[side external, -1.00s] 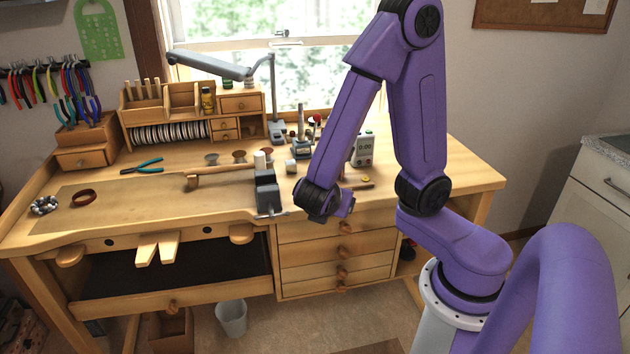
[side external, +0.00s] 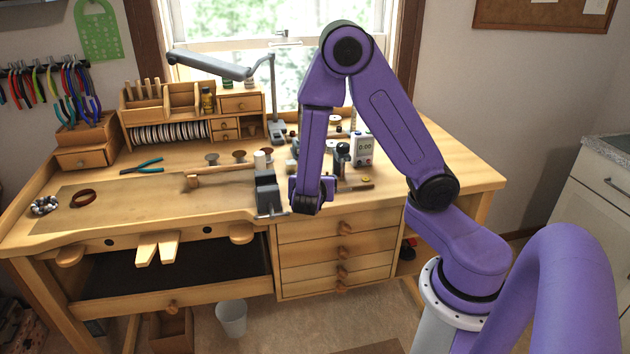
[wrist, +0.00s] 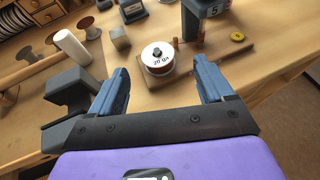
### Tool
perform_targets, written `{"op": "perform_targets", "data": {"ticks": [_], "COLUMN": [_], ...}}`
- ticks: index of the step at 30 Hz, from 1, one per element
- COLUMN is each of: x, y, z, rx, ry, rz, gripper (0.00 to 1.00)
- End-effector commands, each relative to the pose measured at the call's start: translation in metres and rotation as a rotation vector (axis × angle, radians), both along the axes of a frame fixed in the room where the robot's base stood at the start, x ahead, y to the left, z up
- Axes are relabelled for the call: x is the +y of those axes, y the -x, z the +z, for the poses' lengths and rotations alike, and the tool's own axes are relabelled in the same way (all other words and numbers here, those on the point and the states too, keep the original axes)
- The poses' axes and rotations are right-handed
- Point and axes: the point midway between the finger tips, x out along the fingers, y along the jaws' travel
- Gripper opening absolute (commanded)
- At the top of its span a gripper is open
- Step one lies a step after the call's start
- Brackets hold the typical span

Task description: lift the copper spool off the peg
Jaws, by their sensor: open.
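The copper spool (wrist: 158,66) has a white top flange marked "20 ga" and reddish-brown wire below it. It sits upright on a dark peg (wrist: 156,50) that rises from a wooden base board (wrist: 186,66). My gripper (wrist: 161,74) is open in the wrist view, with one blue-grey finger on the left and one on the right, and the spool shows between and beyond the fingertips. No contact with the spool is visible. In the side view my gripper (side external: 307,204) is over the bench's front right, and my arm hides the spool there.
A grey vise (wrist: 75,103) is close by my left finger. A white cylinder (wrist: 73,47) and a grey block (wrist: 120,39) stand beyond it.

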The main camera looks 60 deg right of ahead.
Motion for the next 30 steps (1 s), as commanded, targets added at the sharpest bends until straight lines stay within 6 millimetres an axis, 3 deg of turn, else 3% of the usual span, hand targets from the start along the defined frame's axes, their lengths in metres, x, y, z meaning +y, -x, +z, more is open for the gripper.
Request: {"op": "perform_targets", "data": {"ticks": [19, 28, 29, 30], "x": [-0.050, -0.052, -0.052, -0.052], "y": [-0.030, -0.032, -0.032, -0.032], "z": [-0.026, -0.027, -0.027, -0.027], "rx": [0.000, -0.001, -0.001, -0.001], "ry": [0.000, -0.002, -0.002, -0.001], "rz": [-0.002, 0.001, 0.001, 0.001], "gripper": [0.80, 0.80, 0.74, 0.61]}}
